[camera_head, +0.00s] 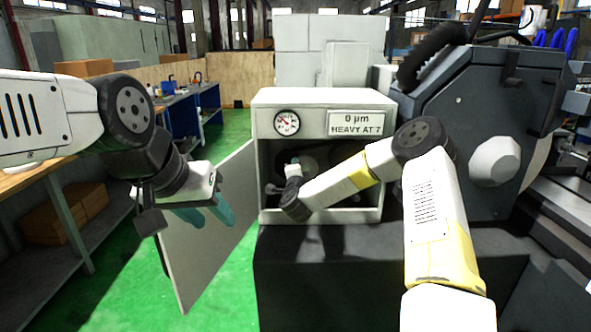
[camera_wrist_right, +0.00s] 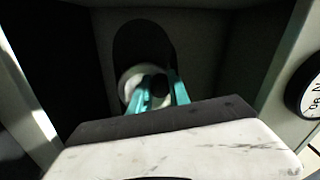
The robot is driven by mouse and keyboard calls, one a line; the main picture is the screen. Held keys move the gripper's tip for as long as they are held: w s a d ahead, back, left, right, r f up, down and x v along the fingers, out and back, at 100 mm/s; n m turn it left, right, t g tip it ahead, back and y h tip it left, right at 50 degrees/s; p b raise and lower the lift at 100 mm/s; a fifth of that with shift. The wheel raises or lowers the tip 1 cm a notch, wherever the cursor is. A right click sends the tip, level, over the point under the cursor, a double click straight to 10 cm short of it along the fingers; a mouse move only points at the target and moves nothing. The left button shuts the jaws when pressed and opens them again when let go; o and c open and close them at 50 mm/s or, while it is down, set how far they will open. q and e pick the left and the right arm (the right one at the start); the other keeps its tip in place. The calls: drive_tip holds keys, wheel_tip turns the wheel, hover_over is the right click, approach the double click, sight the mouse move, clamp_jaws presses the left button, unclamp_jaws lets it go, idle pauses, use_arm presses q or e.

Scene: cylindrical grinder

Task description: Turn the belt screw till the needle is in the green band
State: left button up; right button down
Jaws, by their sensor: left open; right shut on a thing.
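The belt screw (camera_wrist_right: 133,78) shows in the right wrist view as a pale round head with a dark centre, in front of a dark oval slot. My right gripper (camera_wrist_right: 160,94) is shut on it with its teal fingers. In the head view my right arm reaches into the open cabinet, and the screw cannot be made out there. The dial gauge (camera_head: 287,123) is on the cabinet's top left front; its needle and green band are too small to read surely. My left gripper (camera_head: 207,214) is open and empty, left of the cabinet in front of its door.
The dark grinder (camera_head: 480,110) stands at the right. A workbench (camera_head: 45,172) is at the left. Green floor lies between.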

idle(0.3)
drive_tip(key=c, duration=1.2)
unclamp_jaws()
drive_tip(key=shift+c, duration=0.2)
drive_tip(key=shift+s, duration=0.15)
drive_tip(key=s, duration=0.7)
drive_tip(key=shift+s, duration=0.25)
